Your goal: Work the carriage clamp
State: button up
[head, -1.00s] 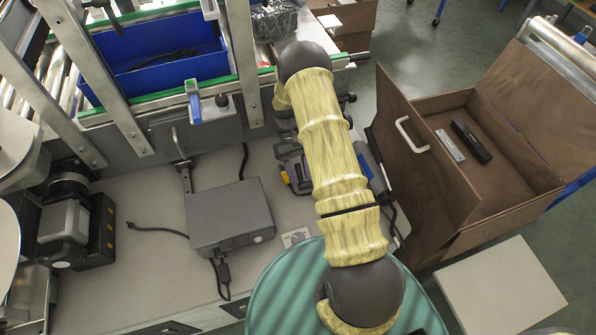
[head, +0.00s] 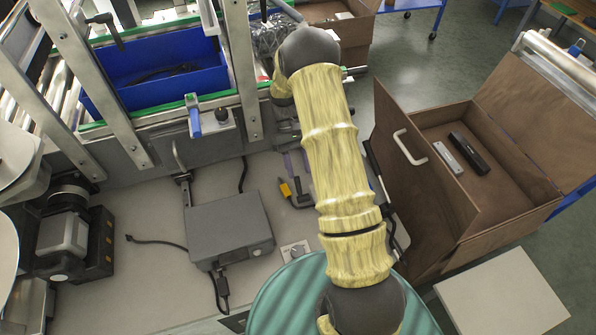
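My gripper is not seen; my yellow-sleeved arm crosses the middle of the view and its far end lies behind the dark joint at the conveyor edge. I cannot tell for sure which part is the carriage clamp. A blue-handled lever (head: 195,122) sits on the conveyor's front rail, with a small black knob (head: 221,114) beside it on a metal plate. A black lever handle (head: 103,20) sticks up on the frame at the upper left. No contact between my gripper and any of these shows.
A blue bin (head: 160,78) sits on the conveyor between metal uprights. A grey box (head: 229,227) with cables and a black-and-orange tool (head: 294,194) lie on the bench. An open brown case (head: 425,180) stands at right. Bare bench (head: 150,205) shows at left.

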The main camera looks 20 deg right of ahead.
jog(key=shift+r, duration=0.1)
jog(key=c, duration=0.6)
jog(key=shift+r, duration=0.2)
grip_shut()
jog(key=s+a+r+m+t, duration=0.1)
jog(key=s+a+r+t, duration=0.1)
jog(key=s+r+t, duration=0.3)
jog(key=s+a+r+t, duration=0.3)
jog(key=s+r+t, duration=0.2)
jog(key=s+r, duration=0.3)
jog(key=shift+r+m, duration=0.4)
jog(key=shift+r, duration=0.4)
